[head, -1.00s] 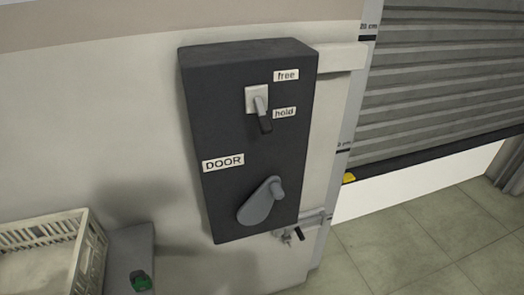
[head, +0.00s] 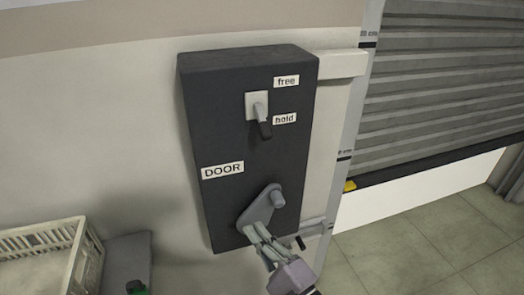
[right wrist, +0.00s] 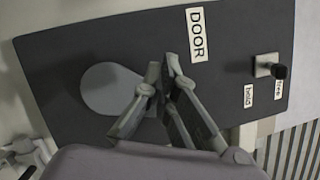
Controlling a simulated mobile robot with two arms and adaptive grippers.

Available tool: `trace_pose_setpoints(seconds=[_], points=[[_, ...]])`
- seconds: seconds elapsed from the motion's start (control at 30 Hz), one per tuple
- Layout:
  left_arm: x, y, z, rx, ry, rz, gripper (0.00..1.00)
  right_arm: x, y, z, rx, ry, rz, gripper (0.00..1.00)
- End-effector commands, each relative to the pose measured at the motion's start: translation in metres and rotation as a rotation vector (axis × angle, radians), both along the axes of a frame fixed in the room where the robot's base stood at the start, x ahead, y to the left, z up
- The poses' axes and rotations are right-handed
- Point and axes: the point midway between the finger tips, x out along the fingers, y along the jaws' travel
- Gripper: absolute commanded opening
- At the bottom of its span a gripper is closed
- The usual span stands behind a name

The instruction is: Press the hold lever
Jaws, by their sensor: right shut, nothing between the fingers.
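The hold lever (head: 264,128) is a small handle with a black tip on a pale plate, high on the dark DOOR box (head: 225,120). In the right wrist view the lever (right wrist: 279,71) stands out at the right end of the box. My right gripper (head: 251,232) is shut and empty, at the grey crank (head: 259,207) low on the box, well below the lever. My left gripper is not in view.
The "free" label (head: 286,81) is above the lever. The space before the lever is clear.

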Motion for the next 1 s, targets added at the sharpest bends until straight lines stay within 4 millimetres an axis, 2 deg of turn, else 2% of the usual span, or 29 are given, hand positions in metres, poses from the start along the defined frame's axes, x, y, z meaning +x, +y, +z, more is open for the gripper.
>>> trace_pose_setpoints(seconds=[0.1, 0.2, 0.4, 0.6, 1.0], points=[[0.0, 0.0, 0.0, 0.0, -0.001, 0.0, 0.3, 0.005, 0.002, 0.036, 0.362, 0.011, 0.06, 0.0], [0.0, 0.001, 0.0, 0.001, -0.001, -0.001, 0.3, 0.006, -0.004, 0.058, 0.639, 0.026, 0.125, 0.0], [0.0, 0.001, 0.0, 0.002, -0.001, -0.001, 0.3, 0.006, -0.021, 0.081, 1.028, 0.043, 0.246, 0.0], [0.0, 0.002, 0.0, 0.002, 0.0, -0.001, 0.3, 0.006, -0.031, 0.087, 1.178, 0.046, 0.301, 0.0], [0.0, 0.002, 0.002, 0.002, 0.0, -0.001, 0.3, 0.007, -0.032, 0.091, 1.189, 0.045, 0.305, 0.0]])
